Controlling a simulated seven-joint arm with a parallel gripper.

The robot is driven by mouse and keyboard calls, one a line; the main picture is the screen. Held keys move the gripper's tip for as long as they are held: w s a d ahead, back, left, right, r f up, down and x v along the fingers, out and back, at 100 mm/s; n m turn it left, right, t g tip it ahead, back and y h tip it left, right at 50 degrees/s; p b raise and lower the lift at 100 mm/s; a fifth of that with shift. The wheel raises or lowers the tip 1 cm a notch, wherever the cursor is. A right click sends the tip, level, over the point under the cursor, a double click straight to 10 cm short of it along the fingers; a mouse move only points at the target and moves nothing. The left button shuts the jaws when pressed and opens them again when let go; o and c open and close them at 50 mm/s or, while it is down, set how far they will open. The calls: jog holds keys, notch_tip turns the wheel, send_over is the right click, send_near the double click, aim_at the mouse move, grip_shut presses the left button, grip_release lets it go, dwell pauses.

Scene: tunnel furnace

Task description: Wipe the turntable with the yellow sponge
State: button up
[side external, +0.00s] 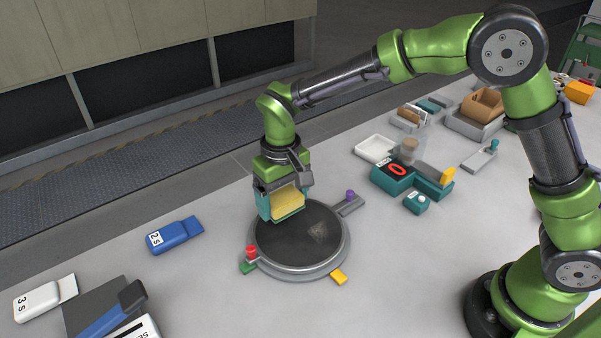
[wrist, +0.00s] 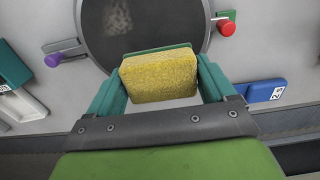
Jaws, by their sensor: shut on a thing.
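The yellow sponge (side external: 288,203) is held in my gripper (side external: 280,208), which is shut on it. The sponge also shows in the wrist view (wrist: 160,76), between the two teal fingers (wrist: 160,85). The turntable (side external: 300,250) is a dark round plate with a grey rim. My gripper is over its far left edge in the side view; the sponge looks raised above the plate, though the exact gap is unclear. A pale smudge (side external: 318,232) lies on the plate and also shows in the wrist view (wrist: 116,15).
Around the turntable are a red knob (side external: 251,251), a purple knob (side external: 350,195) and a yellow tab (side external: 339,277). A blue block (side external: 175,235) lies to the left.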

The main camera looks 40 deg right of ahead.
jog(key=shift+r, duration=0.1)
jog(key=shift+r, duration=1.4)
